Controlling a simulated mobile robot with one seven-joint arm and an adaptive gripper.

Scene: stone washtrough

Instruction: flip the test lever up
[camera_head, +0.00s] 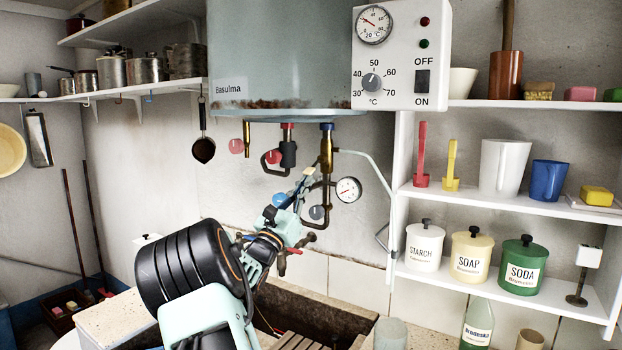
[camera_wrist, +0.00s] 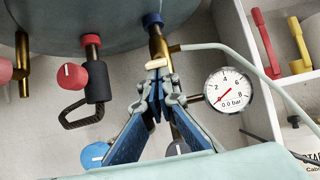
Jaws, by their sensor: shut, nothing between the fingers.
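A small pale beige tab (camera_wrist: 156,63), which looks like the test lever's end, sits in front of the brass valve pipe (camera_wrist: 160,44) under the boiler's blue collar. In the head view the brass pipe (camera_head: 326,150) stands just right of it. My gripper (camera_wrist: 155,92) is shut and empty, its fingertips just below the tab; I cannot tell whether they touch it. In the head view my gripper (camera_head: 299,188) points up and right toward the pipe. The lever's pivot is hidden. A black valve with a dark loop (camera_wrist: 84,116) hangs to the left.
The boiler (camera_head: 280,60) hangs above. A pressure gauge (camera_wrist: 229,88) reading near 0 bar is close on the right of my gripper. A red knob (camera_wrist: 71,76) and a blue knob (camera_wrist: 95,155) are to the left. A thin pale pipe (camera_head: 372,165) runs to the right.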

